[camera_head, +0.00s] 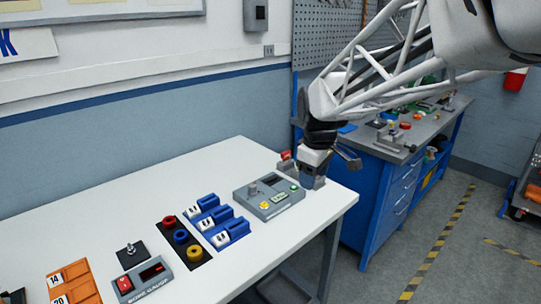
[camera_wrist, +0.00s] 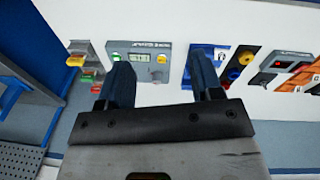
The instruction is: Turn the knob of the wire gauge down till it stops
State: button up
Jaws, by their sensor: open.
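A grey box (camera_head: 268,196) with a dark display, a grey knob (camera_head: 252,189), and yellow and green buttons lies on the white table; it seems to be the wire gauge, but its label is too small to read. In the wrist view the grey box (camera_wrist: 123,47) shows a lit display and a yellow button, beyond my fingers. My gripper (camera_wrist: 161,66) is open, with nothing between its dark fingers. In the head view my gripper (camera_head: 322,158) is over the table's right end, right of the box and apart from the knob. Its fingertips are hard to make out there.
Left of the box are blue holders (camera_head: 217,221), a black tray (camera_head: 172,233) with coloured rings, a grey unit (camera_head: 143,279) with a red display and orange blocks (camera_head: 73,287). A small red-topped fixture (camera_head: 285,156) stands behind, close to my gripper. The table's front strip is clear.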

jog(key=w+a+f+n, duration=0.45)
jog(key=w+a, duration=0.25)
jog(key=w, duration=0.4)
jog(key=n+g, duration=0.1)
jog(key=n, duration=0.5)
send_over(252, 185)
notch_tip(252, 185, down, 8)
jog(key=shift+d+r, duration=0.1)
jog(key=shift+r, duration=0.1)
jog(key=shift+f, duration=0.15)
jog(key=shift+f, duration=3.75)
jog(key=shift+c, duration=0.2)
jog(key=c, duration=0.9)
